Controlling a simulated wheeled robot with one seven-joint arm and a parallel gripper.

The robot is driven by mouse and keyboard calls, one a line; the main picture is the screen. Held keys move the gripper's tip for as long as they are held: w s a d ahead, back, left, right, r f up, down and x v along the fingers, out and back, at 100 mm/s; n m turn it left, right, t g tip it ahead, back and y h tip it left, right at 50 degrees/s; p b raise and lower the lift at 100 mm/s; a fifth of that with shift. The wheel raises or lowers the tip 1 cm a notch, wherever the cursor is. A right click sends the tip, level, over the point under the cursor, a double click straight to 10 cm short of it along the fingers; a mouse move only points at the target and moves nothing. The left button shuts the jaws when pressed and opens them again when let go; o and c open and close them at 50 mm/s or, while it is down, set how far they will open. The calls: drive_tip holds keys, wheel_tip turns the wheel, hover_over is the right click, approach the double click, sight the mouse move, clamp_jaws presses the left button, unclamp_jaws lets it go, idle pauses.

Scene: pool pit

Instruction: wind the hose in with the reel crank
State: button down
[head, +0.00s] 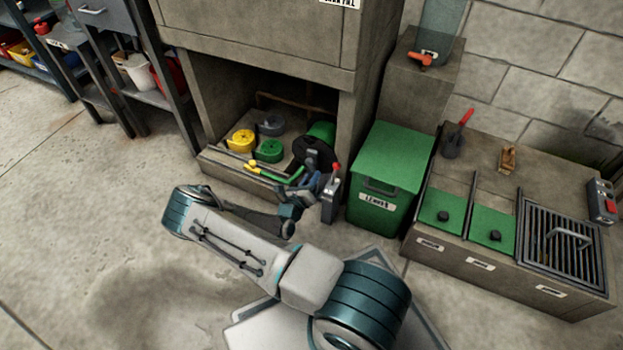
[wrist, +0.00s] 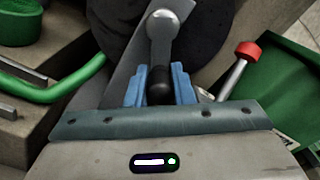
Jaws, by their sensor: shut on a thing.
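The hose reel (head: 318,141) stands in the open bay of the concrete cabinet, with a dark round side face and green hose around it. In the wrist view the dark face (wrist: 205,30) fills the top. The grey crank (wrist: 165,27) crosses that face and carries a black grip. My gripper (wrist: 160,88) has its blue fingers closed on both sides of the grip (wrist: 159,92). In the head view my gripper (head: 314,181) is in front of the reel, partly hiding the crank. The green hose (head: 284,178) runs out left along the bay's front to a yellow nozzle (head: 250,167).
A red-knobbed lever (head: 335,171) stands close right of my gripper, also seen in the wrist view (wrist: 246,52). A green bin (head: 385,185) is beyond it. Yellow (head: 241,140), grey and green coils lie in the bay. Open floor lies left.

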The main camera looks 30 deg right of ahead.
drive_tip(key=shift+a, duration=0.1)
drive_tip(key=w+a+r+m+p, duration=0.2)
drive_tip(key=m+p, duration=0.6)
drive_tip(key=m, duration=0.3)
drive_tip(key=w+a+r+m+p, duration=0.2)
drive_tip(key=m+p, duration=0.6)
drive_tip(key=m, duration=0.4)
drive_tip(key=shift+w+y, duration=0.3)
drive_tip(key=shift+w, duration=0.35)
drive_tip(key=c, duration=1.3)
unclamp_jaws()
drive_tip(key=shift+o, duration=0.2)
drive_tip(key=p+v, duration=0.2)
drive_tip(key=v, duration=1.2)
drive_tip(key=shift+p, duration=0.4)
drive_tip(key=shift+d+f, duration=0.1)
drive_tip(key=shift+f, duration=0.1)
